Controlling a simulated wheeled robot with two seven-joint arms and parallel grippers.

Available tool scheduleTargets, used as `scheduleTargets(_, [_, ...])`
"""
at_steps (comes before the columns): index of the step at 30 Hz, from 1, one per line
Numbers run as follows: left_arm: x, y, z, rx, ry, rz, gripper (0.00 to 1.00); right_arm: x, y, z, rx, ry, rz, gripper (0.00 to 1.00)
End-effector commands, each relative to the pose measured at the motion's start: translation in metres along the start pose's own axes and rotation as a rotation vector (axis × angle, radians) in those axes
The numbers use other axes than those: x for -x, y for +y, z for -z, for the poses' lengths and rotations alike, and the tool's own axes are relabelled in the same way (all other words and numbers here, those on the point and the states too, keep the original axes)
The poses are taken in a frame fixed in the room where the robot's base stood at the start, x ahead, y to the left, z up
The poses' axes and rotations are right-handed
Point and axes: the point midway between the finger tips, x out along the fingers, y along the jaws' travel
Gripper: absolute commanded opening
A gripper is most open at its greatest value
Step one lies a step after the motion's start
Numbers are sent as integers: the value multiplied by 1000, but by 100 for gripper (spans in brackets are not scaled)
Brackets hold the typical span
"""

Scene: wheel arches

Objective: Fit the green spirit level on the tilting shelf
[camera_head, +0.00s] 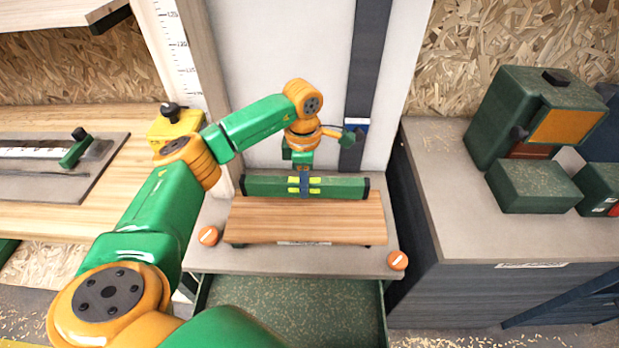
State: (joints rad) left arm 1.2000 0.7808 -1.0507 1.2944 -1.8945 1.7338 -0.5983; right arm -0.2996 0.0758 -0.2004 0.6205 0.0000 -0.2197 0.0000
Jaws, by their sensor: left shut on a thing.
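The green spirit level (343,188) is a long bar with black end caps and yellow vial windows. It lies lengthwise across the back part of the wooden tilting shelf (305,222). My left gripper (304,185) reaches down from above and is shut on the level near its middle. The fingers partly cover the level's centre. I cannot tell whether the level rests on the shelf or hangs slightly above it. My right gripper is not in view.
A grey bench top (290,262) with two orange knobs (208,235) carries the shelf. Green boxes (535,186) and a large green machine (530,115) stand on the right counter. A grey plate (50,172) with a clamp lies on the left wooden bench (60,225).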

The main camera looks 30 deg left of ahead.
Motion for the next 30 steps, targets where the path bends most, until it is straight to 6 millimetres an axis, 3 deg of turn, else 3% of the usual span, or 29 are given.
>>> scheduleTargets(6, [-34, 0, 0, -3, -1, 0, 0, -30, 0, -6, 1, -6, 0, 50])
scheduleTargets(15, [-72, 0, -1, -4, -1, -1, 0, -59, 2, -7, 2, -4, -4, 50])
scheduleTargets(25, [-75, 0, 0, -5, 0, 0, 0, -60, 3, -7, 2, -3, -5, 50])
scheduleTargets(26, [-75, 0, 0, -5, 0, 0, 35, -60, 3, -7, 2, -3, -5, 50])
scheduleTargets(30, [-75, 0, 0, -5, 0, 0, 67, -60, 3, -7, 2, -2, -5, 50])
